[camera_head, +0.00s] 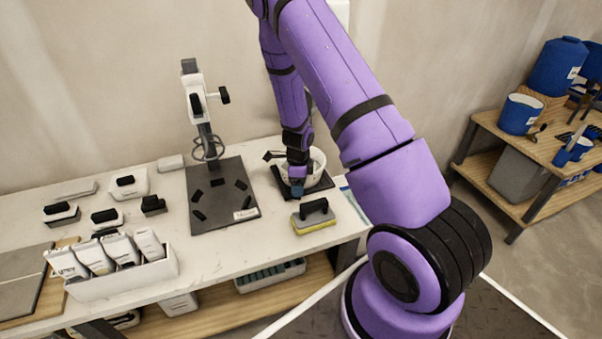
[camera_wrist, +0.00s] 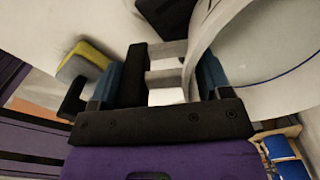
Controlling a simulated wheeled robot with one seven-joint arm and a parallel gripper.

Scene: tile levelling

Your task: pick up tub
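The tub is a white round bowl-like vessel (camera_head: 318,168) standing on a black square mat (camera_head: 337,184) at the right end of the white bench. My gripper (camera_head: 297,188) points down at the tub's front-left side and hides part of it. In the wrist view the tub (camera_wrist: 275,60) fills the upper right, with a thin blue line along its curved wall. My gripper (camera_wrist: 160,78) shows there with its blue-tipped fingers apart. The right finger overlaps the tub's edge; whether it touches the wall I cannot tell.
A black-handled yellow sponge float (camera_head: 314,217) lies just in front of the mat. A dark stand (camera_head: 222,205) with a white clamp head is to the left. A white bin (camera_head: 125,277) of packets stands front left. Blue buckets (camera_head: 520,113) stand on a right shelf.

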